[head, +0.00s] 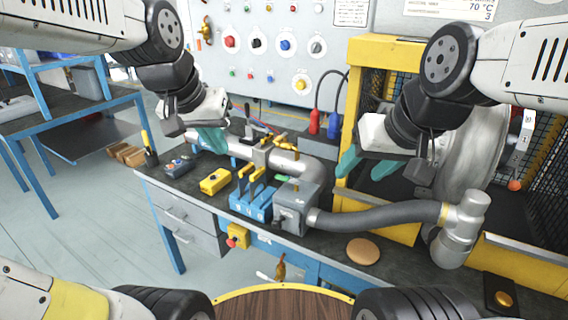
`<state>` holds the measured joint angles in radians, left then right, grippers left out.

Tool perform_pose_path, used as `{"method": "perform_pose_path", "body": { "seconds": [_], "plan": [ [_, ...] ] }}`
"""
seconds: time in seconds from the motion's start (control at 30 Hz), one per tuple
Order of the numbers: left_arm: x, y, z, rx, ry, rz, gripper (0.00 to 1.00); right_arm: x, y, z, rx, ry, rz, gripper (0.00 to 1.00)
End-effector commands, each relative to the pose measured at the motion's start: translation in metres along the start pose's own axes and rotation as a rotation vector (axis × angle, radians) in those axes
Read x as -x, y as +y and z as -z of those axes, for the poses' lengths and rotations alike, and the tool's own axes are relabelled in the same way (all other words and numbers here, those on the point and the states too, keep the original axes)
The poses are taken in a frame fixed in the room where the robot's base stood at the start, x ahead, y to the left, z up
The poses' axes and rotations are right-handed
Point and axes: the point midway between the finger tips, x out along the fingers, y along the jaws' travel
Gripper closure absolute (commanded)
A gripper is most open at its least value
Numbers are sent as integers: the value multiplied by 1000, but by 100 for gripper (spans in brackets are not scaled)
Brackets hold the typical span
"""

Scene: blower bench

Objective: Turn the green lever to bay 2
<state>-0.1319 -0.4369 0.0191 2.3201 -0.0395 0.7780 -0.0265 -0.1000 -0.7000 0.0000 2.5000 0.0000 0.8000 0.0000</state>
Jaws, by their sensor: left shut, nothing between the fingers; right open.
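A small green piece (283,177), which looks like the green lever, shows beside the silver pipe, just above the grey box (296,203) on the bench; its angle is too small to tell. No bay number is readable here. My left gripper (213,139) is shut and empty, its teal fingers over the left end of the silver pipe (290,163), left of the green piece. My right gripper (366,166) is open and empty, to the right of the green piece, in front of the yellow-framed cage.
A blue block (252,206) with yellow levers and a yellow box (214,181) stand left of the grey box. A grey hose (385,217) runs right from it. A tan disc (363,251) lies near the bench's front edge. The yellow cage frame (361,75) stands right.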

Motion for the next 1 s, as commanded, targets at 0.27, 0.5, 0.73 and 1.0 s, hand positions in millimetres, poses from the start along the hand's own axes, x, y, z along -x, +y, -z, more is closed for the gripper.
{"method": "perform_pose_path", "body": {
  "seconds": [0.27,0.5,0.73,1.0],
  "plan": [
    [-62,17,76,-125,-74,-6,100,0,0,0,0,0,0,45],
    [-134,40,127,-230,-128,-20,100,0,0,0,0,0,0,45],
    [-204,64,154,-310,-168,-38,100,0,0,0,0,0,0,45],
    [-240,77,162,-348,-187,-49,100,0,0,0,0,0,0,45]
  ]
}}
